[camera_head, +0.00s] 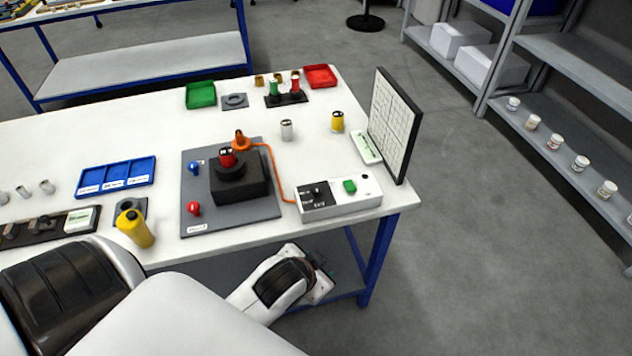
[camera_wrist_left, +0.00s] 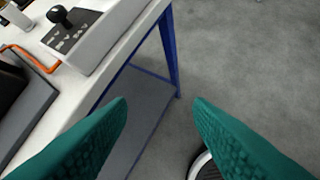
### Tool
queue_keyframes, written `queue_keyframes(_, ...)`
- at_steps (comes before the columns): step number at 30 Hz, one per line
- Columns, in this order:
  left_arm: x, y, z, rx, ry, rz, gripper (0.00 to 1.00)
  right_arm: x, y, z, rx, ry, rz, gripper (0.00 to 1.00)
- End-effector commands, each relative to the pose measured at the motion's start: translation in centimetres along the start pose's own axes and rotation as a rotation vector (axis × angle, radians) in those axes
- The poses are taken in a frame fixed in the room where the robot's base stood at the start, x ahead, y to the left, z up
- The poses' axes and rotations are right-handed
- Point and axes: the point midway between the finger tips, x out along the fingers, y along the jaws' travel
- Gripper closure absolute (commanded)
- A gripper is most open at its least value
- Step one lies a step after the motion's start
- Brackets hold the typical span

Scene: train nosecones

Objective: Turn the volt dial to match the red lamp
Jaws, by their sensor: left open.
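The volt dial (camera_head: 317,192) is a black knob on a dark panel of the white control box (camera_head: 342,205) at the table's front right corner. It also shows at the upper left of the left wrist view (camera_wrist_left: 61,16). A red round-headed piece (camera_head: 193,208) stands on the grey board; a red cylinder (camera_head: 227,158) sits in the black block. I cannot tell whether either is a lit lamp. My left gripper (camera_head: 322,279) is open and empty, beyond the table's front edge and apart from the dial. Its teal fingers (camera_wrist_left: 160,102) are spread in the wrist view. My right gripper is not in view.
A green button (camera_head: 349,186) shares the box. An orange cable (camera_head: 277,175) runs from the box to the black block (camera_head: 240,185). An upright white panel (camera_head: 395,120) stands behind the box.

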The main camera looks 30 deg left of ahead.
Motion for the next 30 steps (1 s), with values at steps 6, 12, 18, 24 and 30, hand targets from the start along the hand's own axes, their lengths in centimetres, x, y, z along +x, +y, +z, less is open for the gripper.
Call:
queue_keyframes(6,-1.9,1.7,12.7,0.14,-0.46,0.138,0.53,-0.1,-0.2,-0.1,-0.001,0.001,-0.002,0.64)
queue_keyframes(12,-6.0,0.1,23.6,0.377,-0.939,0.215,0.53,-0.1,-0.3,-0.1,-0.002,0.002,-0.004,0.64)
queue_keyframes(18,-11.6,-6.6,30.3,0.885,-1.474,0.175,0.53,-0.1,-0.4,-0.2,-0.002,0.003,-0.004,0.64)
queue_keyframes(24,-10.4,-11.7,28.0,1.615,-1.688,-0.052,0.53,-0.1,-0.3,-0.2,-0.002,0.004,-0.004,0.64)
queue_keyframes(30,-2.9,-5.7,22.7,2.355,-1.324,-0.429,0.53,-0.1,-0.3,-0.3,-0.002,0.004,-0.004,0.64)
